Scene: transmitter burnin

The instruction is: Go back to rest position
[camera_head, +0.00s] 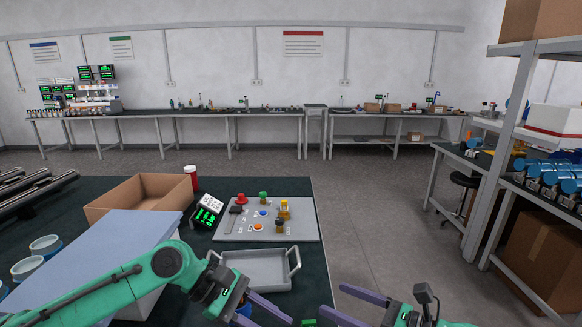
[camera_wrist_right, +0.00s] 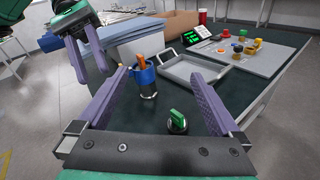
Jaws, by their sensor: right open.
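My right gripper (camera_head: 338,302) is open and empty at the bottom of the head view, beside the dark table's right edge. In the right wrist view its two purple fingers (camera_wrist_right: 165,88) stand wide apart, with nothing held between them. My left gripper (camera_head: 276,324) reaches in from the left, low over the table in front of the grey tray. Its purple fingers look apart, and nothing is seen held. It also shows at the upper left of the right wrist view (camera_wrist_right: 97,62).
The dark table (camera_head: 319,262) carries a grey tray (camera_head: 284,283), a panel with knobs (camera_head: 246,229), a green display (camera_head: 206,211) and an open cardboard box (camera_head: 130,195). A green-topped knob (camera_wrist_right: 177,118) and a blue-orange item (camera_wrist_right: 146,78) stand near my grippers.

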